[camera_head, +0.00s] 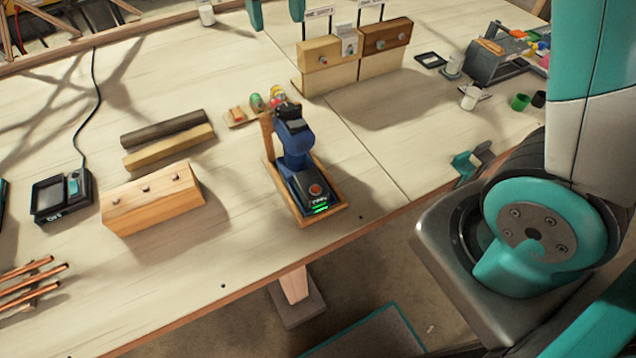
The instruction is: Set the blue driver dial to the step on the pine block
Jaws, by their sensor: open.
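The blue driver (295,150) stands in a wooden cradle (334,212) near the table's front edge. Its black head is up, and its foot faces me with a round orange-red spot and a green lit strip. The dial's setting is too small to read. A light, pine-like block (150,205) with several dark fasteners on top lies left of the driver. Two teal fingers, apparently my gripper (276,12), hang apart at the top edge, far behind the driver, empty.
A dark brown block (388,38) stands at the back. Two bars (165,130), a corded black device (62,195) and copper rods (30,283) lie left. A teal clamp (472,165) grips the right edge.

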